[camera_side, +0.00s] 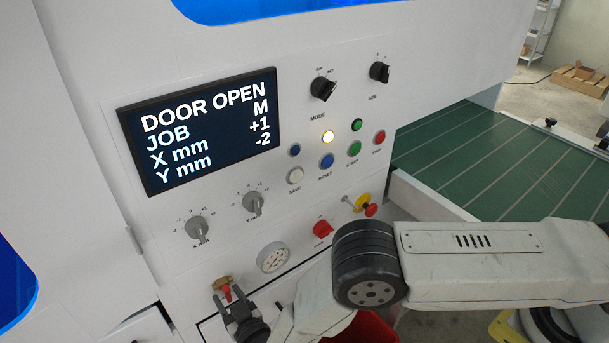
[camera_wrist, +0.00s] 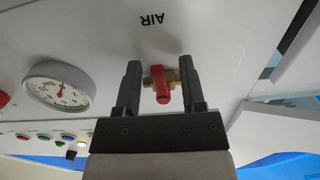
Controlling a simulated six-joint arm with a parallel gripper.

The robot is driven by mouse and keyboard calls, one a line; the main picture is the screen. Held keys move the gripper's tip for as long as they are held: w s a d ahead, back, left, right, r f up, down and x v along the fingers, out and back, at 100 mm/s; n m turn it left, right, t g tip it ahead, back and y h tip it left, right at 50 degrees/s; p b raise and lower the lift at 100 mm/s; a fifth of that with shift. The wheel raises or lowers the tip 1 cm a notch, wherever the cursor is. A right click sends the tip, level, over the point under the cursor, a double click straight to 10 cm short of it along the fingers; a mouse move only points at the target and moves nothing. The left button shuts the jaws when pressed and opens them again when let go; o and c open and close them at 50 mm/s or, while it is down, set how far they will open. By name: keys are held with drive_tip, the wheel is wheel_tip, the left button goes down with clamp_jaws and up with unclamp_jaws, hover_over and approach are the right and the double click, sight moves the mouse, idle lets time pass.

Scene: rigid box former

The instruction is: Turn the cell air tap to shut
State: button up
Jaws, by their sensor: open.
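The air tap has a brass body (camera_side: 221,283) and a red handle (camera_side: 227,293), low on the machine's white front panel in the side view. In the wrist view the red handle (camera_wrist: 161,86) stands crosswise to the brass body (camera_wrist: 173,77), below an upside-down "AIR" label (camera_wrist: 152,20). My gripper (camera_side: 235,306) is at the tap, its lower parts just below it. In the wrist view my gripper (camera_wrist: 161,74) is open, with one dark finger on each side of the handle. Gaps show between the fingers and the handle. The far side of the tap is hidden.
A round pressure gauge (camera_side: 273,257) sits right of the tap; the wrist view shows it (camera_wrist: 58,87) at left. A red bin (camera_side: 368,330) stands below.

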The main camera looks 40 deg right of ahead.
drive_tip(key=s, duration=0.7)
drive_tip(key=shift+s, duration=0.3)
drive_tip(key=w+d+f+m+g, duration=0.2)
drive_tip(key=w+d+m+g, duration=0.2)
drive_tip(key=d+g, duration=0.75)
drive_tip(key=s+d+r+n+g+y, duration=0.1)
drive_tip(key=s+d+r+n+g, duration=0.15)
drive_tip(key=d+r, duration=1)
drive_tip(key=s+d+r+n+g+h, duration=0.1)
drive_tip(key=s+d+r, duration=0.7)
drive_tip(key=s+d, duration=0.2)
drive_tip(key=shift+s+n, duration=0.35)
drive_tip(key=shift+s, duration=0.2)
